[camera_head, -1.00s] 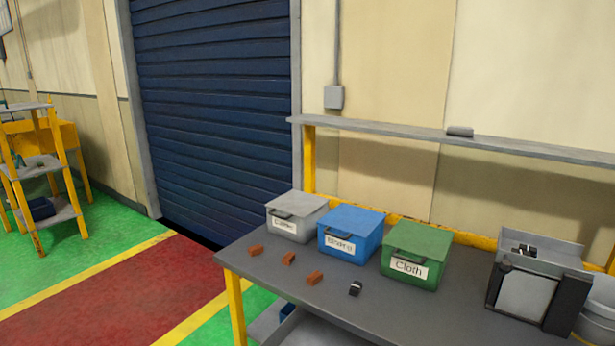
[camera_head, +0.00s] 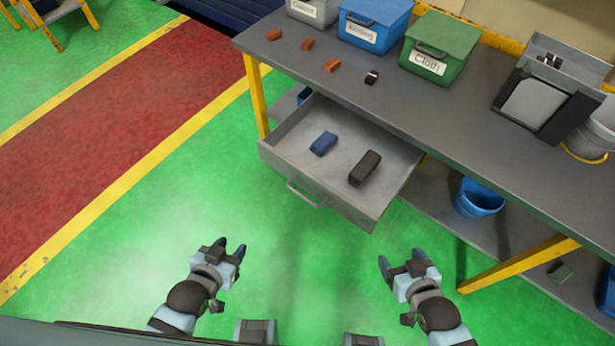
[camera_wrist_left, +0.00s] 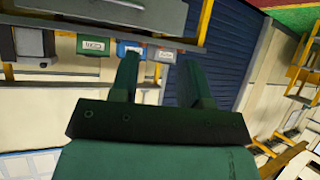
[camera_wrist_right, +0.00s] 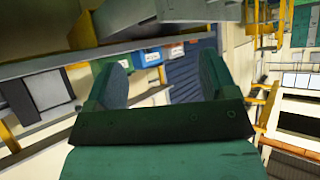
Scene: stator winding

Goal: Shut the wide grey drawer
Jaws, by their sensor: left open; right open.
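The wide grey drawer (camera_head: 283,174) stands pulled out from under the grey workbench in the head view. It holds a blue block (camera_head: 323,144) and a dark brown block (camera_head: 365,168). Its bar handle (camera_head: 306,194) is on the front panel, facing me. My left gripper (camera_head: 229,247) is open and empty, below and left of the handle, apart from the drawer. My right gripper (camera_head: 402,259) is open and empty, below and right of the drawer's near corner, also apart from it. Both wrist views show open fingers with nothing between them.
The workbench (camera_head: 450,150) carries grey, blue and green (camera_head: 440,48) lidded boxes, several small orange pieces and a grey bin-like unit (camera_head: 535,98). A blue bucket (camera_head: 480,198) stands on the lower shelf. A yellow leg (camera_head: 520,264) slants at right. Green floor before the drawer is clear.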

